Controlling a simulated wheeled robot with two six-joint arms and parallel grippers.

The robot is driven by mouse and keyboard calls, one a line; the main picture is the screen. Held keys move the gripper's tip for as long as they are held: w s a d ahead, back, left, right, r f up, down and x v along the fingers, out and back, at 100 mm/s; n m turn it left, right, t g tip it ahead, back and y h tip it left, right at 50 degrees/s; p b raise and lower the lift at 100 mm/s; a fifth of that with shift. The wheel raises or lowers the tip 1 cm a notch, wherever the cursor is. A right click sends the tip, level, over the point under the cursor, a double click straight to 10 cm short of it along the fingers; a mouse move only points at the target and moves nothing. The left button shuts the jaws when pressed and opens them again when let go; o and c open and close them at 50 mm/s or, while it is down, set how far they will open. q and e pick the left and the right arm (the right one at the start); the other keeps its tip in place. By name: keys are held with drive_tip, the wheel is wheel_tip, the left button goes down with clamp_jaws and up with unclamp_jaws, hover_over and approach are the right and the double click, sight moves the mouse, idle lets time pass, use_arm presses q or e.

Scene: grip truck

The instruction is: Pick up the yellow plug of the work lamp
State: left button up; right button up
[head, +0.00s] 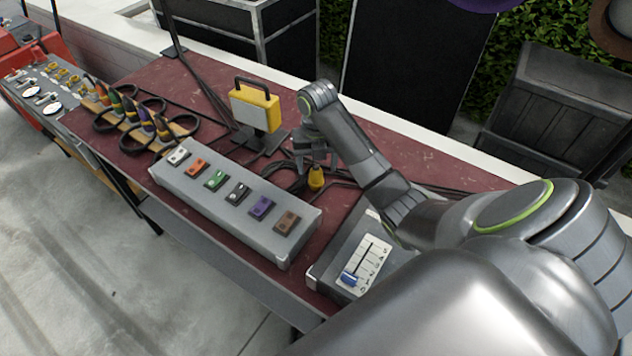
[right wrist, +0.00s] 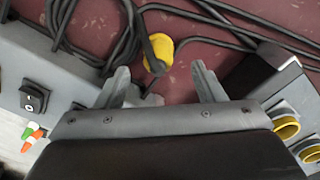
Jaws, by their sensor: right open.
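The yellow plug (head: 316,177) lies on the dark red table top, beside black cable coils. It also shows in the right wrist view (right wrist: 160,50), just beyond my fingertips and roughly between them, with a black cable at it. My right gripper (head: 315,163) points down above the plug. Its two fingers are apart and empty, also in the right wrist view (right wrist: 163,76). The work lamp (head: 255,108) stands upright behind, with a yellow frame and a black handle. My left gripper is not in view.
A grey box with several coloured switches (head: 238,196) stands in front of the plug. A grey box with a blue-knobbed slider (head: 362,262) stands to the right. Black cable coils (right wrist: 118,32) crowd the plug. Coloured plugs on a wooden rack (head: 125,118) stand at left.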

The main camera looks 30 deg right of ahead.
sight(316, 175)
drive_tip(key=shift+f, duration=0.4)
drive_tip(key=shift+w+f+p, duration=0.15)
drive_tip(key=shift+f+p, duration=0.05)
drive_tip(key=shift+f, duration=0.9)
drive_tip(key=shift+w+f+p, duration=0.15)
drive_tip(key=shift+f, duration=0.95)
drive_tip(key=c, duration=1.1)
